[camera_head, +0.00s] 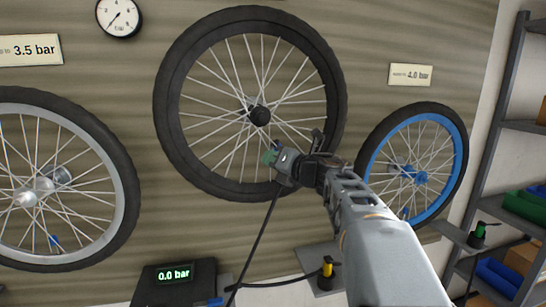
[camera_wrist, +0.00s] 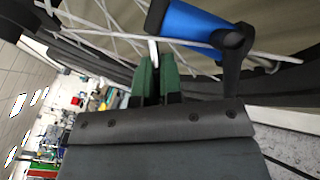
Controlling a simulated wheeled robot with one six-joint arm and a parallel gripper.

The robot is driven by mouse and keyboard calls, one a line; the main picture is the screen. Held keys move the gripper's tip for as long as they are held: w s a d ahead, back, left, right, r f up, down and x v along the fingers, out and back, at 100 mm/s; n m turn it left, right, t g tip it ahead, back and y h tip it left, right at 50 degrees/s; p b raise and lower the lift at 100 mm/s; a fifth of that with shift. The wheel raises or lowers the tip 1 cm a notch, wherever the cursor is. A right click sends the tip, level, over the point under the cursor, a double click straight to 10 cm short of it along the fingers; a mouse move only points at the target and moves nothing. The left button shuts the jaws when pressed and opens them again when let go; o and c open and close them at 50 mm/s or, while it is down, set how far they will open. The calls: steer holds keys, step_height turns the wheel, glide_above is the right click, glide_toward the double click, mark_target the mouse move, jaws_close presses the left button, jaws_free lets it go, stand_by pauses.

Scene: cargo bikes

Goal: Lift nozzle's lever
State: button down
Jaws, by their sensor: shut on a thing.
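The nozzle (camera_wrist: 195,22) shows in the wrist view as a blue barrel with dark ends, just beyond my fingertips and in front of the wheel spokes. A dark fitting (camera_wrist: 236,55) bends down from its right end. My gripper (camera_head: 271,157) is at the lower part of the middle wheel in the head view. Its green fingers (camera_wrist: 155,75) are close together, with a thin pale piece (camera_wrist: 153,52) between their tips, apparently the nozzle's lever. In the head view, my gripper mostly hides the nozzle, and I cannot tell the lever's angle.
The middle wheel (camera_head: 163,90) hangs on the wall between a silver-rimmed wheel (camera_head: 128,215) and a blue-rimmed wheel (camera_head: 460,140). A black hose (camera_head: 258,240) hangs below my gripper. A yellow-topped nozzle (camera_head: 327,270) stands on a ledge.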

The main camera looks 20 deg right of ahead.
steer(key=shift+w+a+r+m+g+h+p, duration=0.1)
steer(key=shift+a+r+m+g+h+p, duration=0.45)
steer(key=shift+m+p, duration=2.25)
steer(key=shift+s+a+r+m+g+h+p, duration=0.1)
steer(key=shift+r+m+g+h+p, duration=0.9)
steer(key=shift+p, duration=3.35)
steer(key=shift+w+a+r+m+g+h+p, duration=0.1)
steer(key=shift+a+r+m+g+h+p, duration=0.4)
steer(key=shift+m+p, duration=2.4)
steer(key=shift+d+f+n+p, duration=0.15)
steer(key=shift+f+n+p, duration=0.1)
steer(key=shift+n+p, duration=0.45)
steer(key=c, duration=1.5)
jaws_free()
steer(key=shift+c, duration=0.2)
steer(key=v, duration=1.3)
steer(key=shift+s, duration=0.45)
